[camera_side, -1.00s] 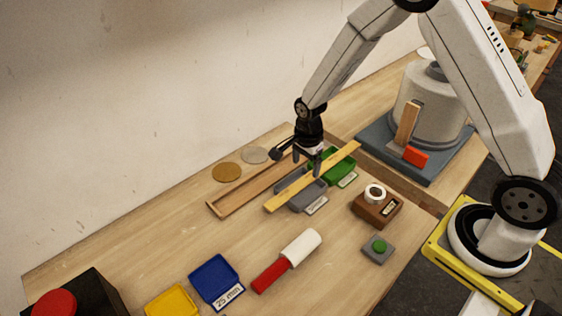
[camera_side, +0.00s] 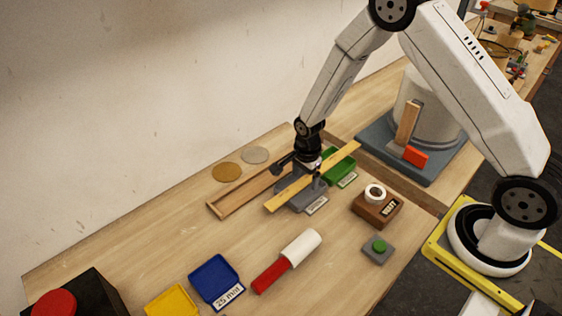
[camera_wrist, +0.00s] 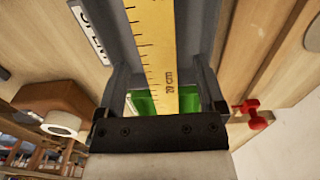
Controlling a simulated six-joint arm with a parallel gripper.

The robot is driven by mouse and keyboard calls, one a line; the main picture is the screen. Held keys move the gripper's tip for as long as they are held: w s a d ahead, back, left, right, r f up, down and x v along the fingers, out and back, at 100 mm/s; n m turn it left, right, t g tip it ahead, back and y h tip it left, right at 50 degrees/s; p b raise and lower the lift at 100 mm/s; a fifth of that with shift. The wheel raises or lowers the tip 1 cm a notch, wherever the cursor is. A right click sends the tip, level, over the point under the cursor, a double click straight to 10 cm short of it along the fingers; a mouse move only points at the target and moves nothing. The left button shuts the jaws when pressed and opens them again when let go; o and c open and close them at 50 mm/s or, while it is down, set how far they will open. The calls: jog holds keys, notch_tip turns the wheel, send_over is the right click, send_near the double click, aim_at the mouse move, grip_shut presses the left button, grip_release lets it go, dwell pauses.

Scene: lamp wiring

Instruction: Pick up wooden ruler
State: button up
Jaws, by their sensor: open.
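The yellow wooden ruler (camera_side: 284,197) lies diagonally across the tops of the grey bin (camera_side: 302,203) and the green bin (camera_side: 342,172) in the side view. My gripper (camera_side: 314,178) is open and pointing down at the middle of the ruler, with one finger showing on its near side; the far finger is mostly hidden. In the wrist view the ruler (camera_wrist: 158,45) runs down the centre of the picture, with its "20 cm" mark near my gripper. I cannot tell whether a finger touches it.
A shallow wooden tray (camera_side: 232,203) lies just left of the bins. A brown box with a white ring (camera_side: 377,208) and a grey box with a green button (camera_side: 377,248) stand to the right. A red-and-white cylinder (camera_side: 287,260) and a blue bin (camera_side: 216,281) lie in front.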

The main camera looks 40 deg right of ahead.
grip_shut()
jog(key=shift+r, duration=0.15)
jog(key=shift+r, duration=0.8)
jog(key=s+r, duration=1.1)
jog(key=s, duration=0.3)
jog(key=shift+w, duration=0.1)
dwell(0.5)
